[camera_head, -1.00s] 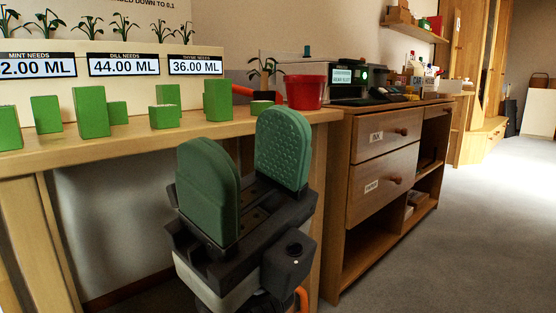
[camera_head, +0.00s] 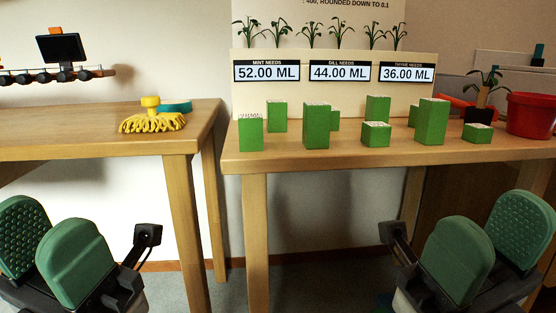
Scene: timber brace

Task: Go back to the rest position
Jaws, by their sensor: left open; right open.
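My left gripper (camera_head: 52,245) is at the lower left with its two green pads apart and nothing between them. My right gripper (camera_head: 490,245) is at the lower right, also open and empty. Both are in front of and below the table tops, touching nothing that I can see. Several green blocks (camera_head: 316,127) of different heights stand on the right wooden table (camera_head: 345,158).
A planter box (camera_head: 300,93) with labels 52.00, 44.00 and 36.00 ML stands behind the blocks. A red pot (camera_head: 530,116) and a black pot with a plant (camera_head: 478,114) are at right. The left table (camera_head: 60,135) holds a yellow brush (camera_head: 152,122). A gap separates the tables.

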